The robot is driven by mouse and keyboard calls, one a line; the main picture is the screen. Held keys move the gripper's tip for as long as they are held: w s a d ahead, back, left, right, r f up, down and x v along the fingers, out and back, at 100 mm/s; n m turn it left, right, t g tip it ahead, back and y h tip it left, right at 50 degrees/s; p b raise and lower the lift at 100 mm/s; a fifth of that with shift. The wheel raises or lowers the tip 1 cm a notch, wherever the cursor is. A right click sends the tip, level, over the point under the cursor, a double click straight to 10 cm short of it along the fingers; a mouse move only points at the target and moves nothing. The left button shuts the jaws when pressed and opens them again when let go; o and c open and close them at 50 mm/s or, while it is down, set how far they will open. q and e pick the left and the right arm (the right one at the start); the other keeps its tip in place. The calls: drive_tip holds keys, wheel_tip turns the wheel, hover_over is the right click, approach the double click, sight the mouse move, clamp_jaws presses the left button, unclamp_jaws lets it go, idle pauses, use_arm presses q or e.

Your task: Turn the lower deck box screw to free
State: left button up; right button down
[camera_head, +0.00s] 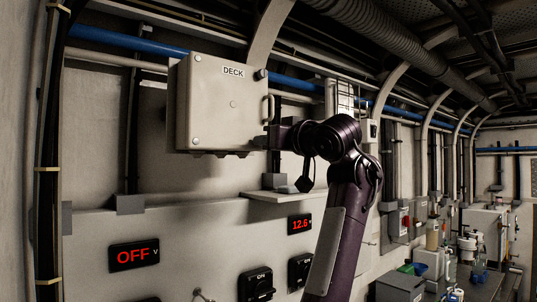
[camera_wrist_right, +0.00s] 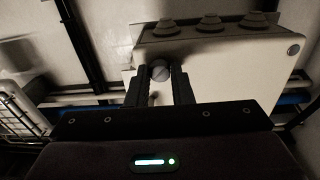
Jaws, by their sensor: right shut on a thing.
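The grey deck box (camera_head: 212,108), labelled DECK, hangs on the wall with its door shut. My right gripper (camera_head: 263,142) is at the box's lower right corner and covers the lower screw there in the head view. In the right wrist view, the gripper (camera_wrist_right: 161,82) has its two fingers on either side of the round lower screw (camera_wrist_right: 160,70), shut on it. The screw's turn angle is hard to tell. Another screw (camera_head: 195,141) shows at the lower left corner, and one at the upper right (camera_head: 261,74). My left gripper is out of view.
A door handle (camera_head: 270,108) stands out on the box's right edge, just above my right gripper. A small shelf (camera_head: 285,196) juts out below. Cable glands (camera_wrist_right: 210,22) line the box's underside. A blue pipe (camera_head: 130,40) runs behind the box.

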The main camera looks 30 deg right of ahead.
drive_tip(key=shift+n+b, duration=1.5)
drive_tip(key=shift+n, duration=3.3)
drive_tip(key=shift+y, duration=0.3)
drive_tip(key=c, duration=1.3)
unclamp_jaws()
